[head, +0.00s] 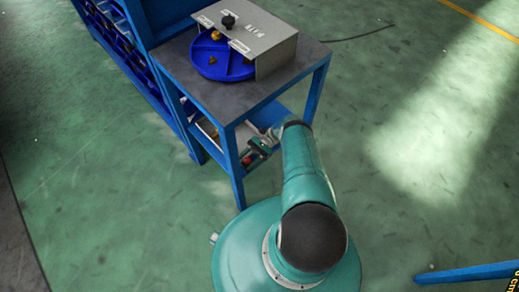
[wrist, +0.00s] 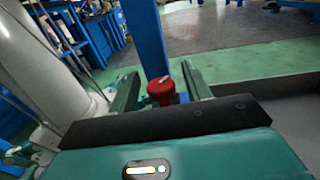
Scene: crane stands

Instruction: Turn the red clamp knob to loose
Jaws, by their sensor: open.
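The red clamp knob (wrist: 161,91) shows in the wrist view, upright in front of a blue post, with a pale mark on its top. My gripper (wrist: 160,82) is open, with one green finger on each side of the knob. Gaps show between knob and fingers, and I cannot tell any contact. In the head view a small red spot, likely the knob (head: 247,160), is beside my gripper (head: 259,146), low at the side of the blue stand (head: 230,165). The knob's lower part is hidden by my gripper body in the wrist view.
The stand's grey top (head: 205,90) carries a blue round divided tray (head: 212,72) under a grey cover (head: 262,35) with a black knob (head: 228,20). A blue rack (head: 130,50) adjoins at left. A pale column (wrist: 40,60) is left of my gripper. Green floor is open at right.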

